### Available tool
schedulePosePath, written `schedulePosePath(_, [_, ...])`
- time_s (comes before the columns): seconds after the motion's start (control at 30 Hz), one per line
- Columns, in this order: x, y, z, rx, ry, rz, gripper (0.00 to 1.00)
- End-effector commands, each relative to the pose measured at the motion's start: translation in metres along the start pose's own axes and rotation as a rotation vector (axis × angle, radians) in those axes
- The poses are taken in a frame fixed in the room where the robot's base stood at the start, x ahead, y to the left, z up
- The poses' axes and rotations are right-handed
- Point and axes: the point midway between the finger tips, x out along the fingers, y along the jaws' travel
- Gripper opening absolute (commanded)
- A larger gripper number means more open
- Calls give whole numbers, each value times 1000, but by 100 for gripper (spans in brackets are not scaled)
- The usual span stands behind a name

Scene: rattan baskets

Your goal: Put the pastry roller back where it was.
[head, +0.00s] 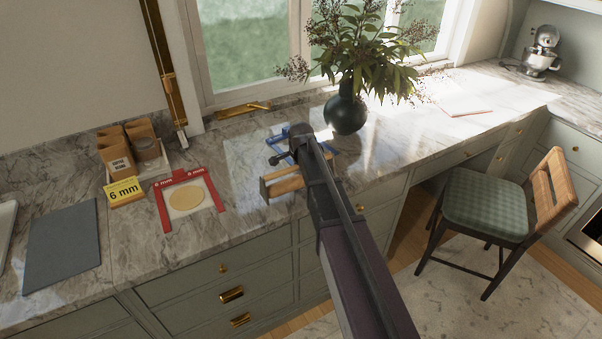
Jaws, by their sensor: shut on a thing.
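My arm reaches over the counter from the lower right, and my gripper (299,152) at its far end is seen from behind, its fingers mostly hidden. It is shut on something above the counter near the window. A short dark rod with a rounded end (274,160) sticks out left of it, perhaps a handle of the pastry roller; the roller's body is not clearly visible. Just below is a low wooden stand (284,187) with pale rails and a grey end plate, partly covered by my arm. A blue frame-like piece (276,141) shows behind my gripper.
A dark vase (345,114) with tall foliage stands close right of my gripper. Left are a red guide frame (165,211) around a round dough sheet (186,197), a yellow 6 mm card (124,191), brown containers (116,151) and a grey board (62,247).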

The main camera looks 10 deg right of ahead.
Motion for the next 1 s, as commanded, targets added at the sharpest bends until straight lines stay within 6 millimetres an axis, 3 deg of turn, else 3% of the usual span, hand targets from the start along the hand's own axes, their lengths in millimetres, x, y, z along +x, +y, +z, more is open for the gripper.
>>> schedulePosePath(0.4, [6, -11, -11, 1, 1, -1, 0])
schedulePosePath(0.73, [33, 1, -7, 1, 1, -1, 0])
schedulePosePath(1.0, [38, 3, -6, 1, 1, -1, 0])
